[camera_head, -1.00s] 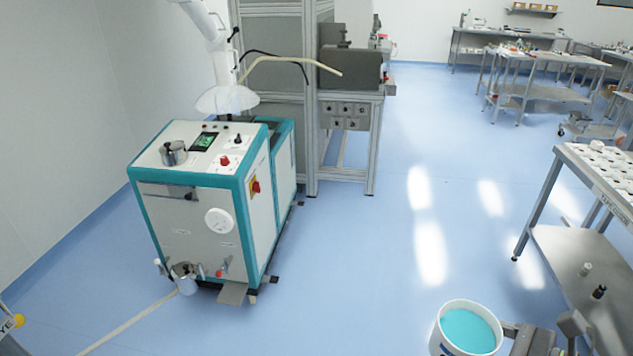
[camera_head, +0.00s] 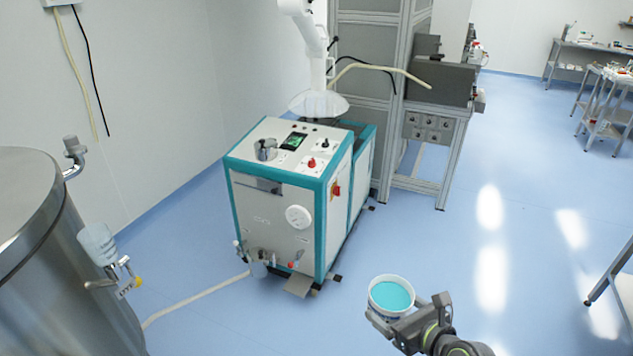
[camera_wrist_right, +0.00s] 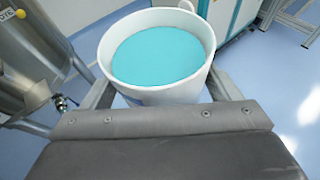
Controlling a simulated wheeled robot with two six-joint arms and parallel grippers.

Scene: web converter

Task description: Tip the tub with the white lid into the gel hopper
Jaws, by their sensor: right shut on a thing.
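An open white tub (camera_head: 374,307) filled with turquoise material is held upright in my right gripper (camera_head: 407,312), at the lower middle of the head view. In the right wrist view, the tub (camera_wrist_right: 155,95) sits between the two fingers of my right gripper (camera_wrist_right: 160,97), which is shut on it. No lid is on the tub, and I see no white lid elsewhere. I cannot tell for certain which thing is the gel hopper. My left gripper is out of view.
A white and teal machine (camera_head: 275,206) stands ahead, with a white extraction hood (camera_head: 318,104) above it. A large steel tank (camera_head: 70,285) stands close at left. A hose (camera_head: 195,299) runs along the floor between them. Blue floor is clear right of the machine.

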